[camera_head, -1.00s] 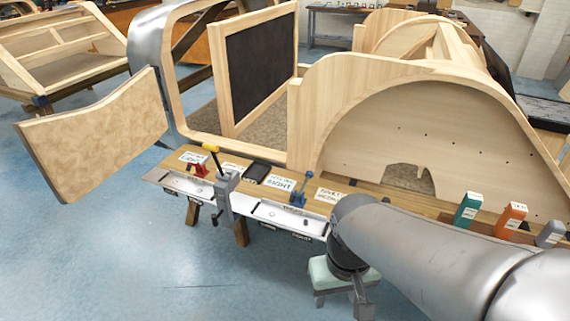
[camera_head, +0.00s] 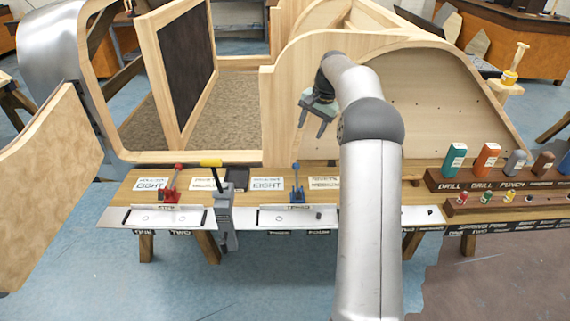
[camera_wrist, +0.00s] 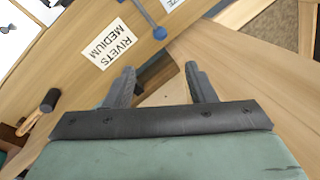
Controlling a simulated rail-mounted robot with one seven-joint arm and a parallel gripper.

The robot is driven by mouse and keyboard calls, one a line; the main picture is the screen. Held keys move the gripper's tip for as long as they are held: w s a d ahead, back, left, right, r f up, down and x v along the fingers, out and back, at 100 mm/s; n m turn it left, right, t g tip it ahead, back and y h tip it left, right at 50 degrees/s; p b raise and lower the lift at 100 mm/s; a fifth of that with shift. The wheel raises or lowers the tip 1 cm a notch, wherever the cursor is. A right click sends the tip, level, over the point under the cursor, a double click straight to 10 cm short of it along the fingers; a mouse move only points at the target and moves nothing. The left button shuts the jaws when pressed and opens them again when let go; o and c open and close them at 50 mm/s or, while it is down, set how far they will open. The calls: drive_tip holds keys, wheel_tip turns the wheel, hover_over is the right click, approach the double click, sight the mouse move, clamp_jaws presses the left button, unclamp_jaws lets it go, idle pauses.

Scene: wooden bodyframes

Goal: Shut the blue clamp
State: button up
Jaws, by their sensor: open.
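The blue clamp (camera_head: 298,190) stands on the front of the wooden bench, right of centre between paper labels. Its lever points upright, topped by a small blue knob. In the wrist view the blue lever and round knob (camera_wrist: 160,32) show at the top, just beyond my fingertips; its base is out of that frame. My gripper (camera_head: 311,129) hangs above and behind the clamp, fingers pointing down, in front of the wooden arch panel. In the wrist view my gripper (camera_wrist: 160,70) has its two dark fingers spread apart with nothing between them.
A red clamp (camera_head: 172,191) and a yellow-handled grey clamp (camera_head: 223,195) stand to the left. A "Rivets medium" label (camera_wrist: 109,44) lies near the blue clamp. A rack of coloured boxes (camera_head: 487,160) is at right. The arched wooden body panel (camera_head: 440,120) rises behind the bench.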

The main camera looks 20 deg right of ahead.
sight(297, 163)
drive_tip(key=x, duration=1.7)
drive_tip(key=shift+d+f, duration=0.15)
drive_tip(key=shift+f, duration=0.1)
clamp_jaws()
